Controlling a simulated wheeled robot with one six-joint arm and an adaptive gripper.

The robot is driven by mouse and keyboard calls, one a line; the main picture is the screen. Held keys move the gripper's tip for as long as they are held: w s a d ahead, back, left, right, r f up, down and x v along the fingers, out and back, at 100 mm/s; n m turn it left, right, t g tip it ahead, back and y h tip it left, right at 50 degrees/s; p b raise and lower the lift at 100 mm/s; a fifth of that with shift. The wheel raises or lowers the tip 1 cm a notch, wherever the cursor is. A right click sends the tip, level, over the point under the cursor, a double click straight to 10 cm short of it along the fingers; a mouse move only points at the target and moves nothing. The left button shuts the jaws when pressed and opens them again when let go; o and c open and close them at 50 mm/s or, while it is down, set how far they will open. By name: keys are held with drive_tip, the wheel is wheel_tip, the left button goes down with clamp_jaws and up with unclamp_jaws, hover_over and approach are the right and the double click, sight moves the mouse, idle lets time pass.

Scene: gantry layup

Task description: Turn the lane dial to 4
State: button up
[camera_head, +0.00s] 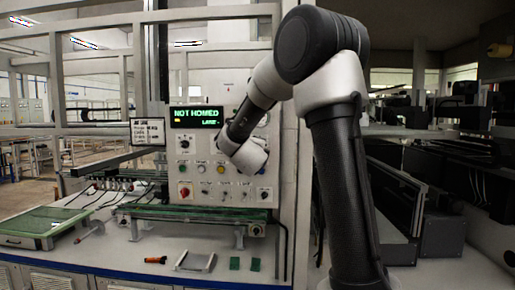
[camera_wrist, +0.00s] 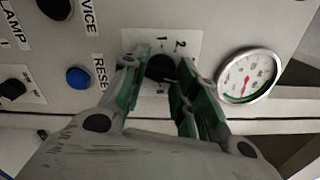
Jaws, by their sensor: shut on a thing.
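The lane dial (camera_wrist: 160,67) is a small black knob on a white plate with printed numbers; 1 and 2 show above it. A digit below it is partly covered, and I cannot tell where the dial points. My gripper (camera_wrist: 159,76) has its green-padded fingers on either side of the dial, shut on it. In the head view, my wrist hides the dial and fingers. The control panel (camera_head: 175,150) stands upright there. Its display (camera_head: 196,117) reads "NOT HOMED" in green, with "LANE -" below.
A round gauge (camera_wrist: 247,76) sits close right of the dial, and a blue button (camera_wrist: 78,78) to its left. Other knobs and buttons fill the panel. An orange-handled tool (camera_head: 155,260), a small tray (camera_head: 195,268) and green pieces (camera_head: 234,263) lie on the bench below.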

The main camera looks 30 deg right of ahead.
drive_tip(key=shift+f+m, duration=0.15)
drive_tip(key=shift+m, duration=0.15)
drive_tip(key=o, duration=1)
drive_tip(key=v, duration=1.2)
